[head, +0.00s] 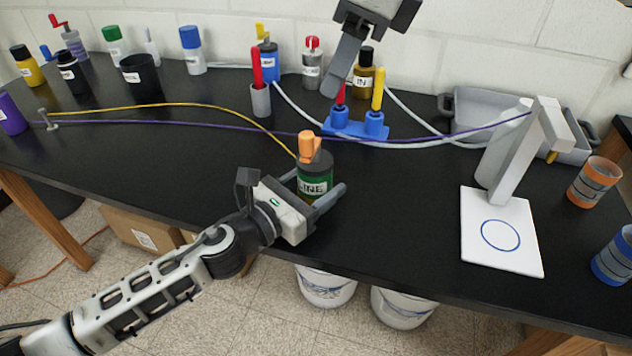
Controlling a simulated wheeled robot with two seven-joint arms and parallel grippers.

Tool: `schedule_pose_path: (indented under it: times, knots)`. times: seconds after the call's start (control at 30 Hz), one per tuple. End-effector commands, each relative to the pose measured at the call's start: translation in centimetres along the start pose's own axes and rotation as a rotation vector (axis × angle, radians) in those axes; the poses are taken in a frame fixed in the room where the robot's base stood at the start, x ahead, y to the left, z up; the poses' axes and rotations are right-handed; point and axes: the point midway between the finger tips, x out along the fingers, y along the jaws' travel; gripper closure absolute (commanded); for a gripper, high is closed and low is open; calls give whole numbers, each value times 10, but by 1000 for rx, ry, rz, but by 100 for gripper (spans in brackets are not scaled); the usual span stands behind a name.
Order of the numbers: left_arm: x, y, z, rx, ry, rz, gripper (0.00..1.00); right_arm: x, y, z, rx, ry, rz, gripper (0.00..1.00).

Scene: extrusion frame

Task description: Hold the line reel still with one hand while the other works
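The line reel (315,178) is a dark green cylinder with a white label, partly readable as "INE", and an orange top (310,147). It stands upright on the black table near the front edge. My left gripper (314,186) reaches from the lower left with a finger on each side of the reel, seemingly touching it; the near finger hides its lower front. A yellow line (190,104) runs from the reel to a small metal post (47,120) at the left. My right gripper (336,92) points down above a blue holder (356,124); only one finger shows clearly.
The blue holder carries a red and a yellow handle (377,90). A purple line (230,126) crosses the table to a white stand (505,225) at right. Bottles and cups line the back. A grey tray (470,105) and two cups stand at right. The left front is clear.

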Motion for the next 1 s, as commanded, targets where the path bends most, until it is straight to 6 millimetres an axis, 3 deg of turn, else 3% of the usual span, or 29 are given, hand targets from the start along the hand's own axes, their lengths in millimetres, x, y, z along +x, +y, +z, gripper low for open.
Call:
schedule_pose_path:
  times: [0.03,0.1,0.57,0.67,1.0]
  knots:
    - [0,0,0,0,0,0,56,0,0,0,0,0,0,64]
    - [0,0,0,0,0,0,74,0,0,0,0,0,0,64]
    - [0,0,0,0,0,0,74,0,0,2,23,10,-1,60]
    - [0,0,0,0,0,0,74,0,-2,9,121,49,-8,60]
    - [0,0,0,0,0,0,74,-2,1,39,708,270,-122,60]
